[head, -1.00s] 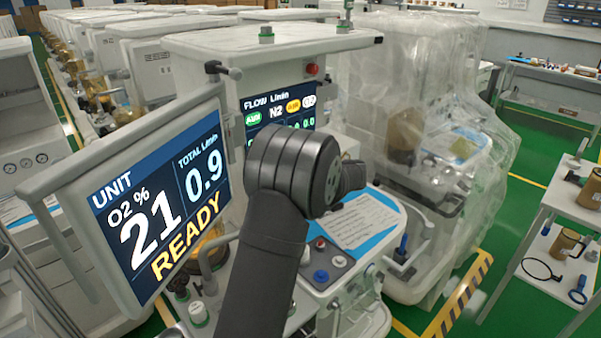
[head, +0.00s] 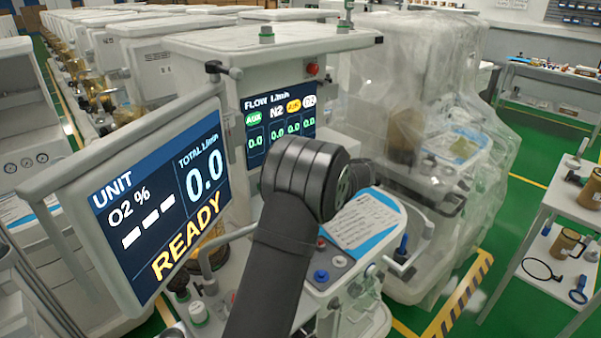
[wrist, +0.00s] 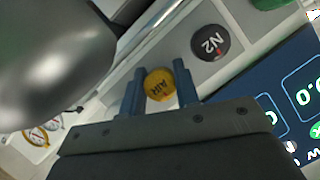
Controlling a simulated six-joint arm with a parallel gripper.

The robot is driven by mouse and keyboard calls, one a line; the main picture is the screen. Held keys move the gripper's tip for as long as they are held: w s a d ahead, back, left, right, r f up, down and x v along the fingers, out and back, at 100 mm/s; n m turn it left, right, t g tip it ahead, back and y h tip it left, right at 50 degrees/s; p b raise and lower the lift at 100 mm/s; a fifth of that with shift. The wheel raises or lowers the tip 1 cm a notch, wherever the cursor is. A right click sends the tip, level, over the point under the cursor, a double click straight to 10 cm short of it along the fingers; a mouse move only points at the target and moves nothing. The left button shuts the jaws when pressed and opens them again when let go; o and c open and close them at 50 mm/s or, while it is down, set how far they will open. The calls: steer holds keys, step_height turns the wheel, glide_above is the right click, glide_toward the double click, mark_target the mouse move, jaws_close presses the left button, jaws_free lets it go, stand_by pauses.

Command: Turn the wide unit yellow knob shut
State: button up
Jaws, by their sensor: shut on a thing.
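The wide unit (head: 230,42) carries a flow screen (head: 282,122) whose visible flow values read 0.0. In the wrist view the yellow knob (wrist: 160,84), marked AIR, sits between the two blue fingers of my gripper (wrist: 160,90). The fingers are shut on the knob. The black knob marked N2 (wrist: 210,42) is beside it, clear of the fingers. In the head view my arm hides the knobs and my gripper. The side screen (head: 160,200) reads O2 % with dashes, TOTAL 0.0 and READY.
A plastic-covered unit (head: 405,75) stands to the right. A paper card (head: 362,221) lies on the worktop near my arm. A white side table (head: 575,195) with mugs is at the far right. Part of the flow screen (wrist: 285,95) is close to my fingers.

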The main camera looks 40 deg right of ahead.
steer(key=shift+r, duration=0.1)
steer(key=o, duration=0.7)
steer(key=v, duration=1.7)
steer(key=shift+s, duration=0.2)
steer(key=shift+d, duration=0.1)
steer(key=x, duration=1.7)
steer(key=shift+w, duration=0.25)
steer(key=shift+s, duration=0.1)
